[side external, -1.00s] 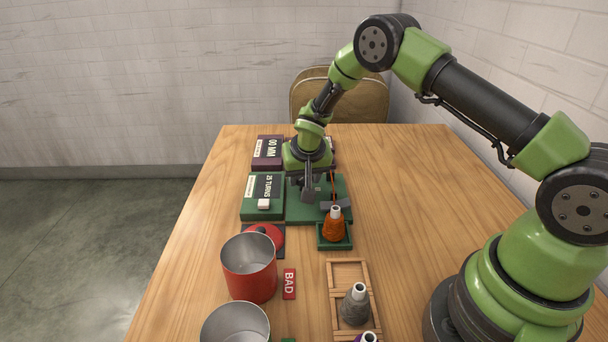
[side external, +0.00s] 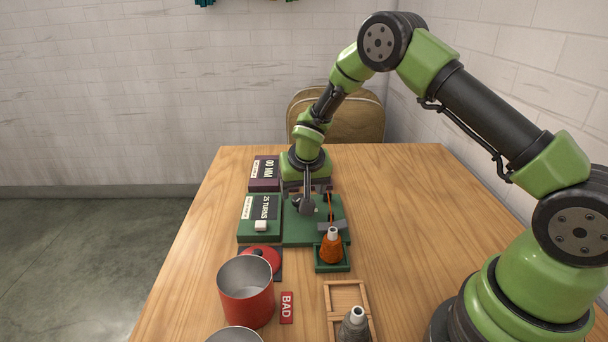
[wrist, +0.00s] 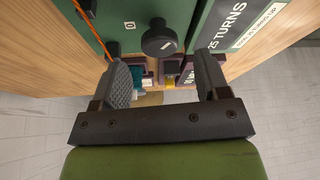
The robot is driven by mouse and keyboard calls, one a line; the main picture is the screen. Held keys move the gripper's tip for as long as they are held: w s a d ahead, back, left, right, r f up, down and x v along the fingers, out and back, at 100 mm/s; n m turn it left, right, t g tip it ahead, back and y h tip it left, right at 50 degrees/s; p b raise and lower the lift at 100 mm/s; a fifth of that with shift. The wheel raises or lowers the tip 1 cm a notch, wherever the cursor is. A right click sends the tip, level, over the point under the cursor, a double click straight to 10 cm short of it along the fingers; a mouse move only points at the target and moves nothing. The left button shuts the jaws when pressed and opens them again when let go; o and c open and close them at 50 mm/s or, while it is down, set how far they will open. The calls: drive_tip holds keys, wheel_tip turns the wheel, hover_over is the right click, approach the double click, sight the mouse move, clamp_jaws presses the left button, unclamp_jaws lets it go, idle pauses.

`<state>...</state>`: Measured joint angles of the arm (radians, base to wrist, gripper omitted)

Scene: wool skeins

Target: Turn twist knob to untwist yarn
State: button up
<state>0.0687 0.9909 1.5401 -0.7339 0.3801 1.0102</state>
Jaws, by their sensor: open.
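The twist knob (wrist: 159,38) is round and black with a pale mark, on a green twist tester (side external: 303,233). In the wrist view it stands just beyond my fingertips, roughly between their lines. My gripper (wrist: 163,78) is open and empty, its two dark fingers spread apart. In the side view my gripper (side external: 307,203) is low over the tester and hides most of the knob area. An orange yarn strand (wrist: 87,20) runs along the tester from an orange cone (side external: 331,247) in a green tray. The green counter box (side external: 247,229) reads 25 TURNS.
A purple box (side external: 264,172) reading 00 MM stands behind the counter.

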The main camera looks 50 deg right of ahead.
drive_tip(key=v, duration=0.6)
drive_tip(key=shift+r, duration=0.1)
drive_tip(key=s+a+r+t+y, duration=0.1)
drive_tip(key=s+r, duration=0.3)
drive_tip(key=r, duration=0.3)
drive_tip(key=s+a+r, duration=0.1)
drive_tip(key=s+r, duration=0.4)
drive_tip(key=r, duration=0.2)
drive_tip(key=s+a+r+n+t+y, duration=0.1)
drive_tip(key=s+a+r, duration=0.1)
drive_tip(key=s, duration=0.6)
drive_tip(key=s+a+r+n+t+y, duration=0.1)
drive_tip(key=s+a+r+y, duration=0.1)
drive_tip(key=s, duration=0.6)
drive_tip(key=shift+s+a+r+n+y, duration=0.3)
drive_tip(key=shift+a+r+n, duration=0.1)
drive_tip(key=shift+a, duration=0.4)
drive_tip(key=shift+w, duration=0.15)
